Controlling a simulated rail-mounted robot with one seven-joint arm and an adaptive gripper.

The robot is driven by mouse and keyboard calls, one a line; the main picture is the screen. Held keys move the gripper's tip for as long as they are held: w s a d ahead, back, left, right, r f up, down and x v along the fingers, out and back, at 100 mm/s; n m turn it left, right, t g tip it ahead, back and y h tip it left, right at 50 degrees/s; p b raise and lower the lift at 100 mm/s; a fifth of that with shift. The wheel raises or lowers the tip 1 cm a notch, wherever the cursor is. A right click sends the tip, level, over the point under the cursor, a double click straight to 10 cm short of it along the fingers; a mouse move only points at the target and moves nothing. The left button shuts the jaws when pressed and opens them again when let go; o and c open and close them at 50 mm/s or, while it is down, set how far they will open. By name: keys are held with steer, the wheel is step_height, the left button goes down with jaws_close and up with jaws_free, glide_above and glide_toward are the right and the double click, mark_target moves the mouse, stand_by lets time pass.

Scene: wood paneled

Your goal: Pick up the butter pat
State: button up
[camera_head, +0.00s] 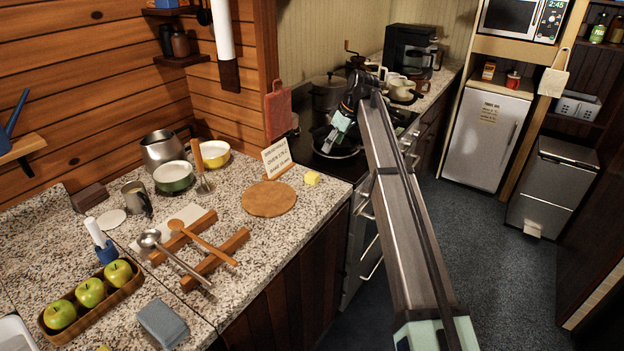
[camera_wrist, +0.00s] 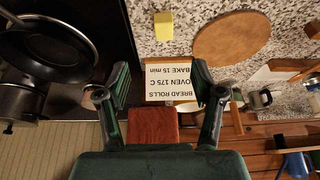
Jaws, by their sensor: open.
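The butter pat (camera_head: 312,178) is a small pale yellow block on the speckled countertop (camera_head: 285,225). It lies near the counter's edge by the stove, right of a round wooden board (camera_head: 269,198). In the wrist view the butter pat (camera_wrist: 163,25) lies near the top, beyond my fingertips. My gripper (camera_head: 335,145) is over the stove side, behind and right of the butter pat, apart from it. In the wrist view my gripper (camera_wrist: 160,80) has its two fingers spread wide with nothing held between them.
A recipe card (camera_head: 277,160) on a stand is close behind the butter pat; it shows between my fingers in the wrist view (camera_wrist: 168,70). A dark pan (camera_wrist: 45,40) is on the stove. A red board (camera_head: 277,110) leans at the wall. Counter in front of the butter pat is clear.

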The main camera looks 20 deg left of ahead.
steer(key=a, duration=0.1)
steer(key=p, duration=0.4)
glide_toward(312, 174)
steer(key=x, duration=0.5)
steer(key=shift+w+d, duration=0.15)
steer(key=shift+d, duration=0.05)
steer(key=p+x, duration=0.2)
steer(key=x, duration=0.2)
steer(key=shift+s+a, duration=0.2)
steer(key=shift+a, duration=0.05)
steer(key=shift+a+f, duration=0.15)
steer(key=shift+f, duration=0.4)
steer(key=c, duration=1.2)
